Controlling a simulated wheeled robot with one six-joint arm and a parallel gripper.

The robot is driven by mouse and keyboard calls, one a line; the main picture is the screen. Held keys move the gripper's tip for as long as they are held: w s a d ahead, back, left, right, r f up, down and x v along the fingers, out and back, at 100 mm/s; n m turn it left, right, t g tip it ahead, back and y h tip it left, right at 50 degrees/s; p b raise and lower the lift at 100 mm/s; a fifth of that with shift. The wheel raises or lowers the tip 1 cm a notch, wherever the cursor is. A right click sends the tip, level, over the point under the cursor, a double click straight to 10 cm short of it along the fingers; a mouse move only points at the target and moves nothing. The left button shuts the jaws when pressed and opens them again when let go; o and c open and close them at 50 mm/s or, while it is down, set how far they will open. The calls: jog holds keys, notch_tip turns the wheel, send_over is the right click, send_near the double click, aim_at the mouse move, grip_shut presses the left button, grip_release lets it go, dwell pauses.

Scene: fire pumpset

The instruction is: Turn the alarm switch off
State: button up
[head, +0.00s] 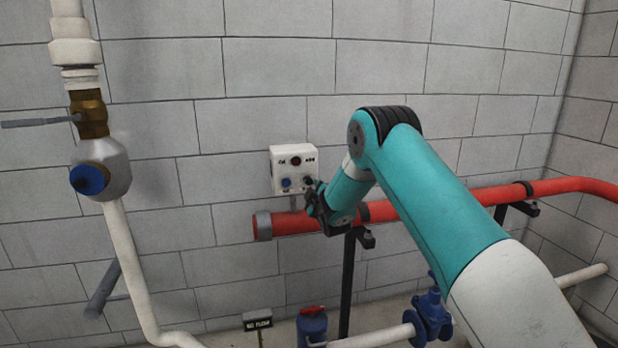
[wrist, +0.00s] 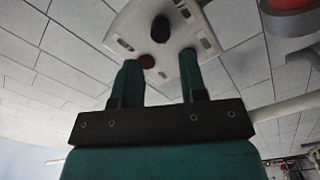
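A white control box (head: 279,161) is mounted on the block wall. My gripper (head: 315,197) is at the box's lower right corner. In the wrist view, my gripper (wrist: 160,65) has its two fingers apart with nothing held. Contact cannot be told.
A thick red pipe (head: 275,223) runs just below the box, behind my arm, on black supports. A white pipe with a brass valve (head: 90,115) stands at left. A blue valve (head: 430,317) and a blue red-topped fitting (head: 312,327) are low in front. The wall above the box is clear.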

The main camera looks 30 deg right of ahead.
aim_at(309, 182)
jog(key=p+x, duration=0.1)
jog(key=x, duration=0.6)
jog(key=shift+w+d+f+p, duration=0.1)
jog(key=shift+w+p, duration=0.2)
jog(key=shift+w, duration=0.1)
grip_shut()
